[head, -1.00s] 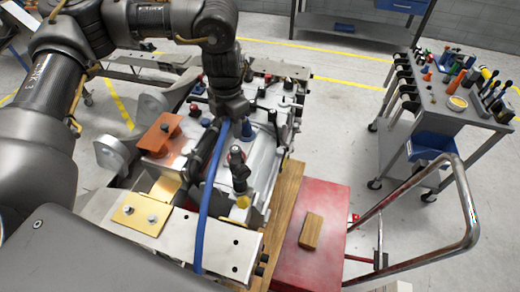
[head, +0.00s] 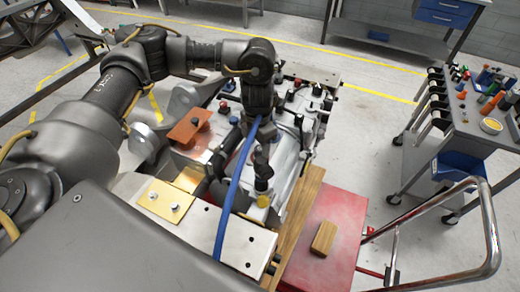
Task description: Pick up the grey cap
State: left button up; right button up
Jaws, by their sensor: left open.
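My left gripper (head: 264,134) points down over the chassis fixture (head: 205,222), close above the silver housing (head: 286,160). It is open, and its fingertips are partly hidden by the wrist and a blue hose (head: 234,190). A dark grey knob-like part (head: 262,172) stands just below the gripper, with a yellow piece (head: 263,201) at its foot. I cannot tell for sure which part is the grey cap; it may be hidden behind the gripper. My right gripper is not in view.
An orange block (head: 189,130) and a gold plate (head: 166,200) sit on the fixture's left side. A red cart (head: 330,225) with a wooden block (head: 324,238) stands at the right.

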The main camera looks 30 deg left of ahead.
aim_at(258, 149)
pick_arm(q)
jog(key=shift+f, duration=1.5)
jog(key=shift+c, duration=0.2)
grip_shut()
